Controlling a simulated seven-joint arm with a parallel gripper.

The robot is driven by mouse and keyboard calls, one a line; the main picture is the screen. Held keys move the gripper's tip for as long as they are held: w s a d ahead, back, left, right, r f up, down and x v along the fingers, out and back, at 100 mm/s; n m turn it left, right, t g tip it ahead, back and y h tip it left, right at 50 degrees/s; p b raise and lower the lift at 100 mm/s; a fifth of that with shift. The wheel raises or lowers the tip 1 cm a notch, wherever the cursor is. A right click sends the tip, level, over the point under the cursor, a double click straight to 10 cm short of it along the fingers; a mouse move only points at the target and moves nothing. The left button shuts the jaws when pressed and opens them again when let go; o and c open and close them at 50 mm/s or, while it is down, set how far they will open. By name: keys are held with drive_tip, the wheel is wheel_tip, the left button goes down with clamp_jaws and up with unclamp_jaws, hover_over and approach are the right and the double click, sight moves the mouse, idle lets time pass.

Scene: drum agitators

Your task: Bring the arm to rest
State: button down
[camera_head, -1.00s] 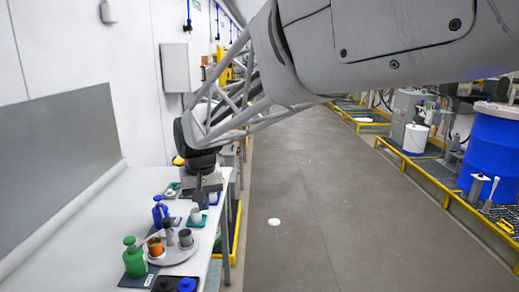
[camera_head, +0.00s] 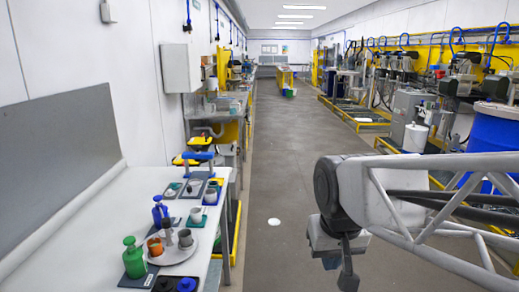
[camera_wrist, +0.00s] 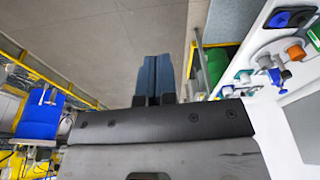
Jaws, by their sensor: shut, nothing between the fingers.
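My gripper (camera_head: 347,277) hangs over the aisle floor, to the right of the white table and clear of it. Its fingers point down and are shut with nothing between them. In the wrist view the two fingers of my gripper (camera_wrist: 154,76) lie side by side against the bare floor. My arm reaches in from the right edge of the head view.
The white table (camera_head: 100,225) at left holds a green bottle (camera_head: 134,260), a blue bottle (camera_head: 160,211), a round tray (camera_head: 165,257) with several cups, and other small items. A blue drum (camera_head: 494,130) stands at right behind a yellow rail. The grey aisle floor (camera_head: 275,165) is open.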

drive_tip(key=s+d+f+m, duration=0.1)
drive_tip(key=s+d+f, duration=0.2)
drive_tip(key=s+d, duration=0.2)
drive_tip(key=s, duration=0.3)
drive_tip(key=shift+s+f, duration=0.15)
drive_tip(key=shift+f, duration=0.05)
